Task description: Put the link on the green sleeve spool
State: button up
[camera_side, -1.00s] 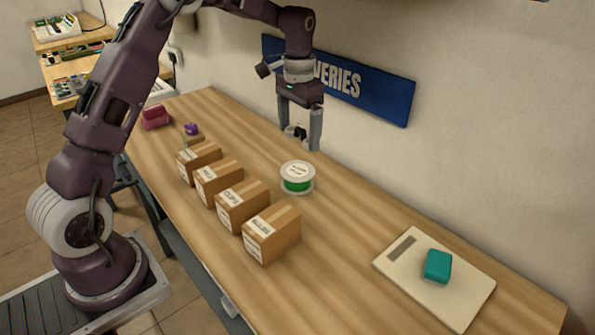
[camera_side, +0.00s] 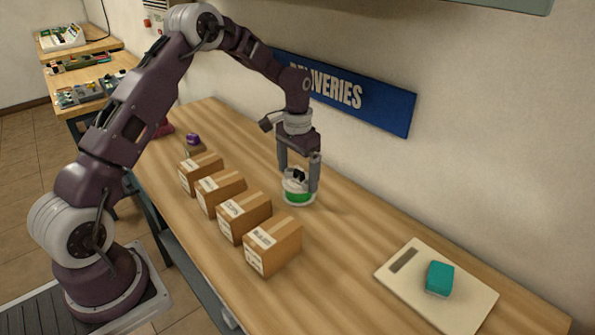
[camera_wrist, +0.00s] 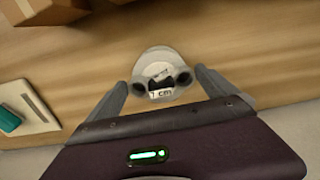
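The green sleeve spool (camera_side: 298,198) stands upright on the wooden table, with white flanges and a green band. In the wrist view its white top (camera_wrist: 152,62) is partly covered by what I hold. My gripper (camera_side: 300,181) points down over the spool, one finger on each side. A small black piece, which looks like the link (camera_side: 298,175), is between the fingertips, right at the spool's top. In the wrist view the link (camera_wrist: 160,84) is dark, with a white "1 cm" tag by it. I cannot tell whether it touches the spool.
Several labelled cardboard boxes (camera_side: 272,246) stand in a row left of the spool. A pale board (camera_side: 410,290) with a teal block (camera_side: 439,278) lies at the right. A purple item (camera_side: 193,140) sits at the far end. The blue sign (camera_side: 350,95) is on the wall behind.

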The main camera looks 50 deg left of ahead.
aim_at(298, 172)
notch_tip(298, 172, up, 8)
jog(key=shift+f, duration=0.25)
jog(key=shift+r, duration=0.2)
jog(key=shift+d, duration=0.2)
jog(key=s+d+r+m+t, duration=0.1)
jog(key=s+d+r+m, duration=0.1)
jog(key=s+d+r, duration=0.35)
jog(key=s+d+r+m+t, duration=0.1)
jog(key=s+d+r+m, duration=0.1)
jog(key=d, duration=0.7)
jog(key=s+a+r+n+t, duration=0.1)
jog(key=s+r+n, duration=0.1)
jog(key=s, duration=1)
jog(key=s+a+r+n+t, duration=0.1)
jog(key=s+r, duration=0.3)
jog(key=s, duration=0.8)
jog(key=shift+s+n+t, duration=0.35)
jog(key=shift+n+t, duration=0.15)
jog(key=shift+t, duration=0.3)
jog(key=shift+a+r, duration=0.1)
